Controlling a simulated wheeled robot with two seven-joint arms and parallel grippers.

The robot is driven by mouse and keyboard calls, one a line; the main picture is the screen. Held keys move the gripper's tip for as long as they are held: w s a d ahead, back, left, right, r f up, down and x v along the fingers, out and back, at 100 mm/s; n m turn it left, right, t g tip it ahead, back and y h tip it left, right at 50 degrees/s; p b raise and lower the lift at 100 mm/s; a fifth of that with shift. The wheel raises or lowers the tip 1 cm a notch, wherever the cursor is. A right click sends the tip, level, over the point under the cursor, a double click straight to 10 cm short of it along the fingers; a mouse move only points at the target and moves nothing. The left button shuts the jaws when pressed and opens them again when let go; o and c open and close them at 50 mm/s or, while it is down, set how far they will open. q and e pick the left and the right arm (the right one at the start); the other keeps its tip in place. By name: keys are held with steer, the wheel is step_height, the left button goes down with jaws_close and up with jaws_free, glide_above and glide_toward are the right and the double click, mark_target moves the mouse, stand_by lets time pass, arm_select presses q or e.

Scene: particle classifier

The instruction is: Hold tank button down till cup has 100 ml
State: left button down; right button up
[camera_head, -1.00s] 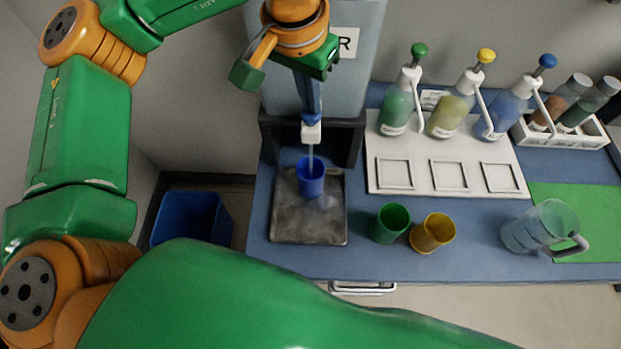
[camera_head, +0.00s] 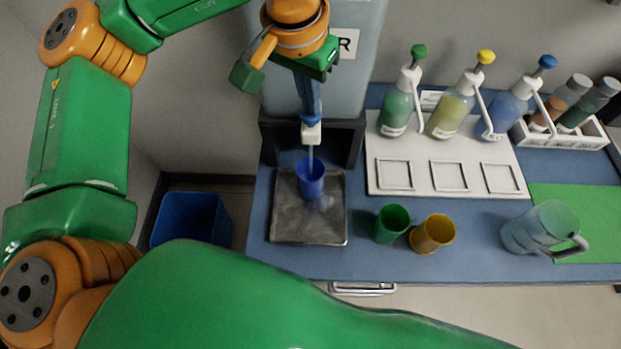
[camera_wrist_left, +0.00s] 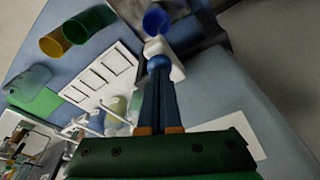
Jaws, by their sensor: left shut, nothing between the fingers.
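The blue cup (camera_head: 311,178) stands upright on the grey drip tray (camera_head: 290,229) under the tank's spout. A thin pale stream runs from the white tap (camera_head: 311,133) down into the cup. The level inside cannot be read. The large pale-blue tank (camera_head: 352,82) stands behind. My left gripper (camera_head: 312,118) is shut, with its fingertips at the tap's blue button, which they mostly hide. In the left wrist view the fingers reach the blue button (camera_wrist_left: 158,63) above the white tap, with the blue cup (camera_wrist_left: 157,21) beyond. My right gripper is not in view.
A green cup (camera_head: 390,223) and a yellow cup (camera_head: 433,234) stand right of the tray. A jug (camera_head: 540,228) is by the green mat. Pump bottles (camera_head: 452,110) stand behind a white panel with square recesses. A blue bin (camera_head: 192,218) is below, left of the counter.

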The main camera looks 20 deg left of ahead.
arm_select(q)
step_height(320, 180, up, 7)
steer(key=p, duration=0.6)
stand_by(1.1)
